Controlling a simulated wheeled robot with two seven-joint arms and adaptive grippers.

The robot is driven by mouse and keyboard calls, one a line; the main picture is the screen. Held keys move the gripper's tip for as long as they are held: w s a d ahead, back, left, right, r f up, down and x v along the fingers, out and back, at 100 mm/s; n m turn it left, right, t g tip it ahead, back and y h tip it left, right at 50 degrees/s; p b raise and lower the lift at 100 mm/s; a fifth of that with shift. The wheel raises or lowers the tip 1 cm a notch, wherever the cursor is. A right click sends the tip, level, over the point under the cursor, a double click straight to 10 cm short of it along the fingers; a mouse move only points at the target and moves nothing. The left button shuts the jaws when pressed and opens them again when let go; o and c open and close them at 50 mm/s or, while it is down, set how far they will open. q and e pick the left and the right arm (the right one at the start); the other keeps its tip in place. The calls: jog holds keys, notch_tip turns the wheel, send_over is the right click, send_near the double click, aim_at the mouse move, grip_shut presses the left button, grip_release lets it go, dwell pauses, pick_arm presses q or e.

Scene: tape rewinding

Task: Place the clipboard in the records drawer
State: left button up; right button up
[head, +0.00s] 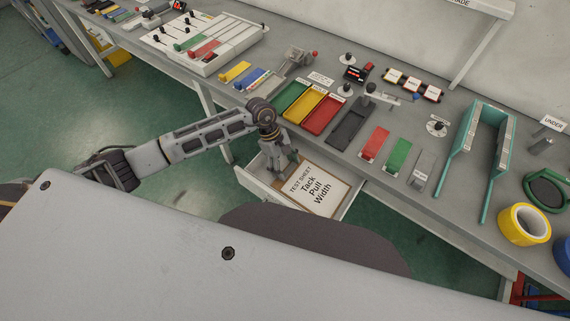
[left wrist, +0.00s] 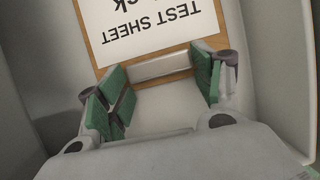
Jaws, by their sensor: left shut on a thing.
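The clipboard (head: 326,188) has a brown board and a white sheet headed TEST SHEET. It lies within the open white drawer (head: 352,196) under the table edge. I cannot tell whether it rests on the drawer floor. My left gripper (head: 280,163) reaches down into the drawer at the clipboard's top end. In the left wrist view its green-padded fingers (left wrist: 160,68) are shut on the two ends of the pale clip, and the clipboard (left wrist: 97,47) extends away between the drawer walls. The fingertips' contact is partly hidden in the head view. My right gripper is not in view.
The grey table (head: 400,187) carries green, yellow and red trays (head: 322,114), a teal frame (head: 466,145) and a yellow tape roll (head: 524,224). The table edge stands close behind my left gripper. The green floor (head: 75,120) at the left is clear.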

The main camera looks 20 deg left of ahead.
pick_arm(q)
jog(key=o, duration=1.1)
jog(key=shift+a, duration=0.1)
jog(key=v, duration=1.2)
jog(key=shift+b, duration=0.35)
